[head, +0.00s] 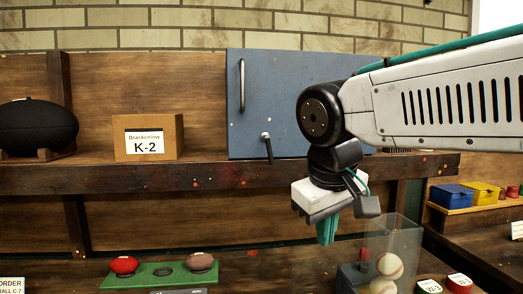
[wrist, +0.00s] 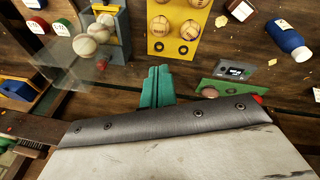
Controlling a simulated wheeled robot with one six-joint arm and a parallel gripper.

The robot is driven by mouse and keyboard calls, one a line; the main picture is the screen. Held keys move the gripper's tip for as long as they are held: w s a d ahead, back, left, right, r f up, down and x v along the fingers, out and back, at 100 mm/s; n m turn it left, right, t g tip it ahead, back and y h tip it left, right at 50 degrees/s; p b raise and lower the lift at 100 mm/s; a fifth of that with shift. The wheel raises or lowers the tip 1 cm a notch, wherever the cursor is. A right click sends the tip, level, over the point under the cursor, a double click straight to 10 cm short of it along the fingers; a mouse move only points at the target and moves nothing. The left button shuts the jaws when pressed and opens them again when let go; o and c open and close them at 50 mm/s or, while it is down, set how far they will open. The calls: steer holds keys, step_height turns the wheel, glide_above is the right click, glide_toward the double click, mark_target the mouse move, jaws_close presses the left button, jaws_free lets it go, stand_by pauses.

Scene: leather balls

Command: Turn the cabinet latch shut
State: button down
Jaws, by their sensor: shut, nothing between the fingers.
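The blue-grey cabinet (head: 280,85) stands on the wooden shelf, with its door closed against the body as far as I can see. A vertical dark handle (head: 242,85) is on its left side. The latch (head: 267,147) is a small dark lever near the lower edge of the front, pointing down and slightly tilted. My gripper (head: 327,234) hangs to the right of the latch and lower, apart from it, with its green fingers pointing down. The fingers (wrist: 157,80) are together and empty in the wrist view. The cabinet's right part is hidden behind my arm.
A cardboard box labelled K-2 (head: 148,138) and a black ball (head: 38,125) stand on the shelf (head: 200,175) left of the cabinet. Below are a green holder (head: 165,275) with red and brown balls, and a clear-fronted bin (head: 400,240) with white balls near my gripper.

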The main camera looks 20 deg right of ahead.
mark_target(270, 151)
steer(key=w+a+r+n+t+h, duration=0.1)
steer(key=w+a+r+t, duration=0.1)
steer(key=w+a+r, duration=0.45)
steer(key=w+a+r+n+t+h, duration=0.1)
steer(key=w+a+r+t, duration=0.15)
steer(key=w+r, duration=0.75)
steer(key=shift+g, duration=0.25)
steer(key=w+d+f, duration=0.6)
steer(key=w, duration=0.1)
steer(key=shift+d+f, duration=0.25)
steer(key=shift+a, duration=0.1)
steer(key=shift+s+h, duration=0.1)
steer(key=shift+h, duration=0.2)
